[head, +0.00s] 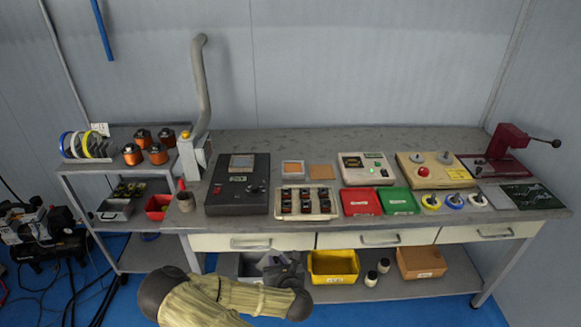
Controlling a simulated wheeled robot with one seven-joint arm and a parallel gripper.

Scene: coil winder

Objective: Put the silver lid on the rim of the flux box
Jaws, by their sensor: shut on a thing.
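The flux box (292,170) appears to be the small square box with a pale metal rim and an orange-brown inside, on the bench between the black unit and a cork-coloured square. No lid lies on its rim. My gripper (284,266) is at the bottom centre, in front of the bench and below its top, well short of the box. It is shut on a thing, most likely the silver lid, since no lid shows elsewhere. My own arm and the dark gripper parts hide most of what is held, so its outline is unclear.
The black unit (238,186) stands left of the box and a tray of dark parts (305,203) in front of it. A cork-coloured square (321,172) lies to its right. Drawers (250,242) line the bench front. A yellow bin (333,265) is on the lower shelf.

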